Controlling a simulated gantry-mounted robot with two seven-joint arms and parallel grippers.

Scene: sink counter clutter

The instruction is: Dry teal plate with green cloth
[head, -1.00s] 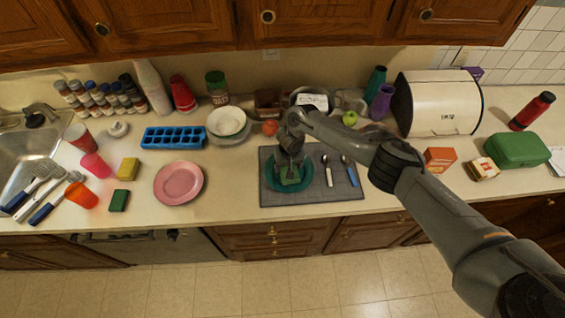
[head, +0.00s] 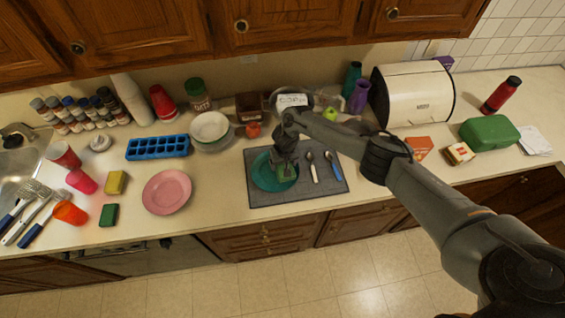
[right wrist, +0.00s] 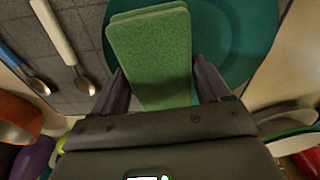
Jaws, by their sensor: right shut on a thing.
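The teal plate (head: 262,178) lies on the grey mat (head: 290,194) on the counter; it also shows in the right wrist view (right wrist: 240,35). My right gripper (head: 284,168) is over the plate, shut on the green cloth (right wrist: 150,50). In the right wrist view the cloth extends from between the fingers over the plate, and it looks flat and folded. In the head view only a small part of the cloth (head: 287,175) shows under the gripper. I cannot tell whether the cloth touches the plate. My left gripper is not in view.
Two spoons (head: 312,168) lie on the mat just right of the plate. A pink plate (head: 166,192) and a green sponge (head: 109,215) lie to the left. Stacked bowls (head: 210,127) stand behind, and a white bread box (head: 415,95) stands at the back right.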

